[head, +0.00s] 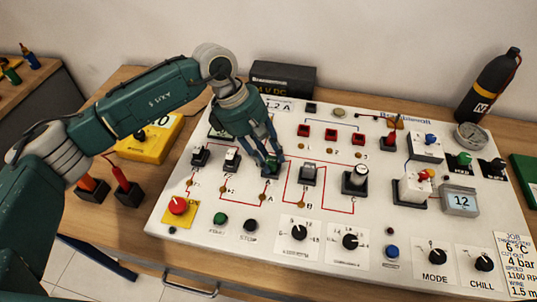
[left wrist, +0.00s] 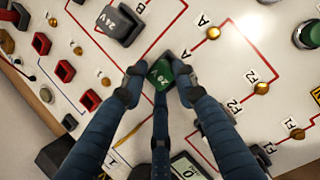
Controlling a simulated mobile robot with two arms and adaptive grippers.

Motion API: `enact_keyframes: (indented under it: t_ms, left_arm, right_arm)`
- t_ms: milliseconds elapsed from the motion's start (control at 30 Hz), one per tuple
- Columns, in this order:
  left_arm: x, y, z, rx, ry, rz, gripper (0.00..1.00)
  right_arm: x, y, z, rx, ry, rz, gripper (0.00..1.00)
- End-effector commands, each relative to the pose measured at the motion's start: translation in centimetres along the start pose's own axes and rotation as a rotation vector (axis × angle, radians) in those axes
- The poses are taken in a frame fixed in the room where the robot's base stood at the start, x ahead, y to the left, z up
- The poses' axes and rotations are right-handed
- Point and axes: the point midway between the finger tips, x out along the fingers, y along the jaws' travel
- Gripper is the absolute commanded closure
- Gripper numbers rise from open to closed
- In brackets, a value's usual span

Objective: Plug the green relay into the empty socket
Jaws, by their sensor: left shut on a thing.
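The green relay (left wrist: 160,73) is between the fingertips of my left gripper (left wrist: 158,85) in the left wrist view, with pale lettering on its top. In the head view my left gripper (head: 268,166) reaches down to the white panel (head: 330,222), and the fingers cover most of the green relay (head: 273,157). The gripper is shut on the relay. The relay is at or just above the panel, in line with the row of dark-based parts. The empty socket cannot be made out; the relay and fingers hide the panel beneath them. My right gripper is not in view.
Red squares (head: 330,134) lie behind. Knobs (head: 350,240) line the front.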

Motion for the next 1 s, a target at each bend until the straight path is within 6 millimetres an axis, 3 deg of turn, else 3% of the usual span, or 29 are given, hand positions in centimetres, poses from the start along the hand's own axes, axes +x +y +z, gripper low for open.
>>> enact_keyframes:
  t_ms: [33, 100, 133, 533, 1000]
  left_arm:
    - [0.1, 0.0, 0.0, 0.000, 0.000, 0.000, 0.68]
    - [0.0, 0.0, 0.0, 0.000, 0.000, 0.000, 0.54]
    - [0.0, 0.0, 0.0, 0.000, 0.000, 0.000, 0.52]
    - [-0.7, 0.1, 0.0, 0.000, 0.001, 0.002, 0.52]
    - [-9.9, 0.1, 0.0, 0.001, 0.001, 0.003, 0.52]
  right_arm:
    - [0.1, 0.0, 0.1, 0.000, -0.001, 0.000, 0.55]
    - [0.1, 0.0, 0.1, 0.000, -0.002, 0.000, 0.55]
    - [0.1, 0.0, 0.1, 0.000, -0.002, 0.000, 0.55]
    - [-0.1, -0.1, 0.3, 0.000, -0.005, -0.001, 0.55]
    - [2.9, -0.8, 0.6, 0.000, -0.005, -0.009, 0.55]
